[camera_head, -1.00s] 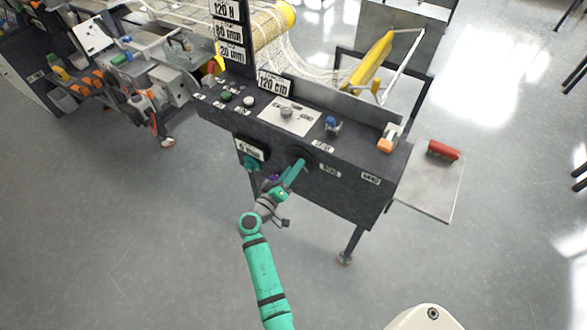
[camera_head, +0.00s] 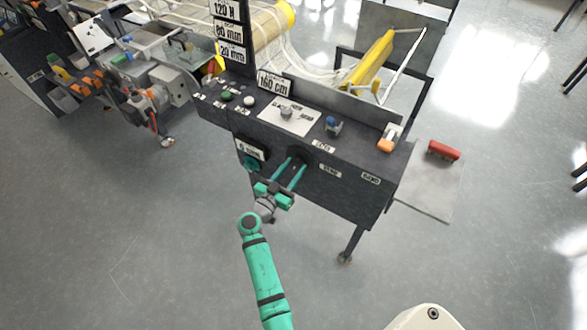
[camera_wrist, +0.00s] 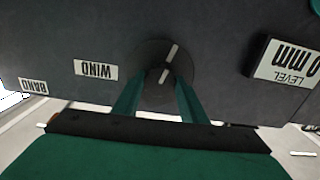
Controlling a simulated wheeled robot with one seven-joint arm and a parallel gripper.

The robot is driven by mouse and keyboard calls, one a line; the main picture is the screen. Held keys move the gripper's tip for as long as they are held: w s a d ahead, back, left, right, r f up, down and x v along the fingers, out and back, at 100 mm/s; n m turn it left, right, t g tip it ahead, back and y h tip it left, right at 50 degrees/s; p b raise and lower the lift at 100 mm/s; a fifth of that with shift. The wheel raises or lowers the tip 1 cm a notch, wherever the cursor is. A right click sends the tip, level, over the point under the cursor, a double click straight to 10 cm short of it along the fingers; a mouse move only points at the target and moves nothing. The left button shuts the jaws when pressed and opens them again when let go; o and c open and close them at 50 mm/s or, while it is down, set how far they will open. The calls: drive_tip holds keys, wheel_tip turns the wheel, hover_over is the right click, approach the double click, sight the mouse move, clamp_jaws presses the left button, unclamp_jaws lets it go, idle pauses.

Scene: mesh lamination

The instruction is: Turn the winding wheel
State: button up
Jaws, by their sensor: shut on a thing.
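The winding wheel (camera_head: 298,152) is a dark round knob on the front face of the black machine, beside the "WIND" label (camera_head: 330,171). In the wrist view the wheel (camera_wrist: 152,52) shows as a black disc with a raised grip bar and white marks. My gripper (camera_head: 294,162) reaches up to it from the front, with its two green fingers side by side. The gripper (camera_wrist: 159,84) is shut on the wheel's grip bar in the wrist view. The exact finger contact is partly hidden. A sign (camera_head: 274,84) on the machine reads 160 cm.
A teal knob (camera_head: 250,162) sits under the "LEVEL" sign left of the wheel. The panel top holds buttons, a grey dial (camera_head: 286,112) and a blue switch (camera_head: 333,125). A side plate with a red block (camera_head: 443,150) stands right. Floor in front is clear.

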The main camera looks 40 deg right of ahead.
drive_tip(key=m, duration=0.4)
drive_tip(key=shift+f+m, duration=0.1)
drive_tip(key=shift+m, duration=2.1)
drive_tip(key=o, duration=1.1)
drive_tip(key=shift+c, duration=0.2)
drive_tip(key=shift+a, duration=0.15)
drive_tip(key=v, duration=1)
drive_tip(key=shift+s+a, duration=0.15)
drive_tip(key=shift+a, duration=0.1)
